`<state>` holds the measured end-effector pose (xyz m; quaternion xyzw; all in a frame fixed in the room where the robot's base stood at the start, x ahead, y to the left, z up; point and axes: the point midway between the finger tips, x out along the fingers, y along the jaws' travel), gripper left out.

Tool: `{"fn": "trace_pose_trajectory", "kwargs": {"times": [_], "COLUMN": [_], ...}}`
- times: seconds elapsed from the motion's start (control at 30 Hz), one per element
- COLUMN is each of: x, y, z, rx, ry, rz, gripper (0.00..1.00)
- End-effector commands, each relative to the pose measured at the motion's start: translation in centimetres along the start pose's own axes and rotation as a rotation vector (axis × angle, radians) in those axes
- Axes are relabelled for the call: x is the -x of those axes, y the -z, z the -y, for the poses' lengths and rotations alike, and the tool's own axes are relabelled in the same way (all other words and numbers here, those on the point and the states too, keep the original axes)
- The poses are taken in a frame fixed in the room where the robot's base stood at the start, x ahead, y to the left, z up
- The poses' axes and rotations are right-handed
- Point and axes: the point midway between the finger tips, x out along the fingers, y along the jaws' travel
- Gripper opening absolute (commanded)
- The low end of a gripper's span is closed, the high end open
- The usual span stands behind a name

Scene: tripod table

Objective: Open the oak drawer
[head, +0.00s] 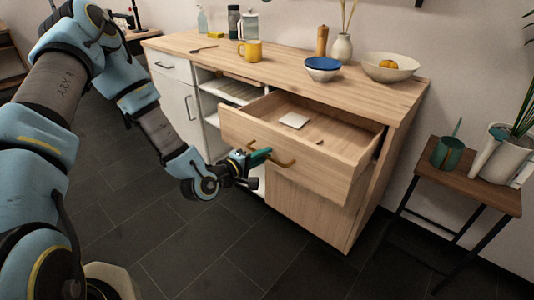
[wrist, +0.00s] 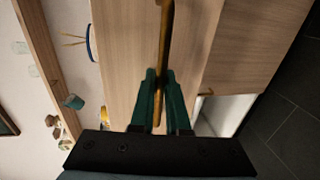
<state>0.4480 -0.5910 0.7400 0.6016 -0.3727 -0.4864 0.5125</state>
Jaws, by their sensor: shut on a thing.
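The oak drawer (head: 295,155) stands well out of the wooden cabinet in the head view, its inside showing. A white card-like piece (head: 293,120) and a small brown bit (head: 319,142) lie in it. A curved brass handle (head: 272,157) runs across its front. My gripper (head: 262,155) is at the left part of this handle, with green fingers around it. In the wrist view the green fingers (wrist: 160,100) are closed on the brass bar (wrist: 165,50), close to the drawer front (wrist: 125,50).
Open shelves (head: 225,91) and white fronts are left of the drawer. A side table (head: 470,187) with a green can (head: 447,153) and plant pot stands right. Dark tiled floor in front is clear.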

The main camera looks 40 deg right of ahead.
Motion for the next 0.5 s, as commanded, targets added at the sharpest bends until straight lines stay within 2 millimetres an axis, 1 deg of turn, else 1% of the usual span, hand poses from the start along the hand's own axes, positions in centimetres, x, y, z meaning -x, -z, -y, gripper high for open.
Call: {"fn": "trace_pose_trajectory", "kwargs": {"times": [0.33, 0.37, 0.43, 0.5], "x": [0.04, 0.03, 0.03, 0.03], "y": [0.02, 0.02, 0.02, 0.02], "z": [0.02, 0.02, 0.02, 0.02], "rx": [0.000, 0.000, 0.000, 0.000], "ry": [0.000, 0.000, 0.000, 0.000], "rz": [0.000, 0.000, 0.000, 0.000], "gripper": [0.00, 0.17, 0.25, 0.25]}}
